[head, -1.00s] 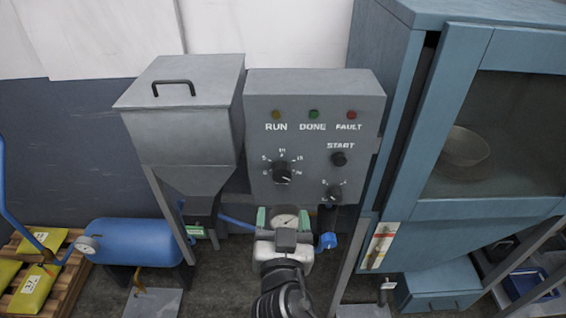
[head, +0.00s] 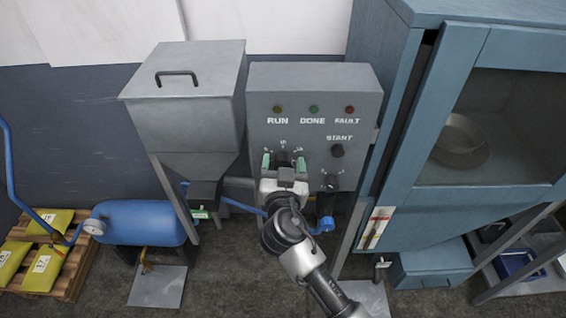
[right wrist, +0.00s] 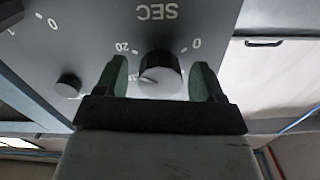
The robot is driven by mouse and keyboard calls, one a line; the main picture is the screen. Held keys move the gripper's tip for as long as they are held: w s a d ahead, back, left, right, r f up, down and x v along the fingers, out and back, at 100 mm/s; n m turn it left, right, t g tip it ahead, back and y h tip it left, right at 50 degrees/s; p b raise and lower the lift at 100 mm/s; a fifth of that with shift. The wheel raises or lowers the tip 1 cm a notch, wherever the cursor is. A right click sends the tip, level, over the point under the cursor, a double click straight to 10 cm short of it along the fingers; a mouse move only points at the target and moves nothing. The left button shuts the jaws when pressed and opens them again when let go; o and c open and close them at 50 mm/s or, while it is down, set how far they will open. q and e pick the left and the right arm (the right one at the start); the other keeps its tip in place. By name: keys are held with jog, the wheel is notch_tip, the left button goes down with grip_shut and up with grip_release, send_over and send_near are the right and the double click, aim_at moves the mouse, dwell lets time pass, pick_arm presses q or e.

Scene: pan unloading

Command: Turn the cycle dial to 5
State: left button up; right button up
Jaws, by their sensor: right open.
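The cycle dial (right wrist: 160,76) is a round dark knob with a pale face on the grey control panel (head: 262,84). In the right wrist view it sits between the two green finger pads of my right gripper (right wrist: 160,84), with a small gap on each side. The marks 20, 0 and SEC show upside down around it. In the head view my right gripper (head: 284,164) is in front of the panel and hides most of the dial. It is open. I cannot tell which mark the dial points at. My left gripper is not in view.
A smaller lower knob (head: 330,182) and the START button (head: 337,151) are right of my gripper on the panel. A grey hopper (head: 185,100) stands left and a teal cabinet (head: 400,140) right. A blue tank (head: 145,218) is lower left.

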jog(key=c, duration=0.9)
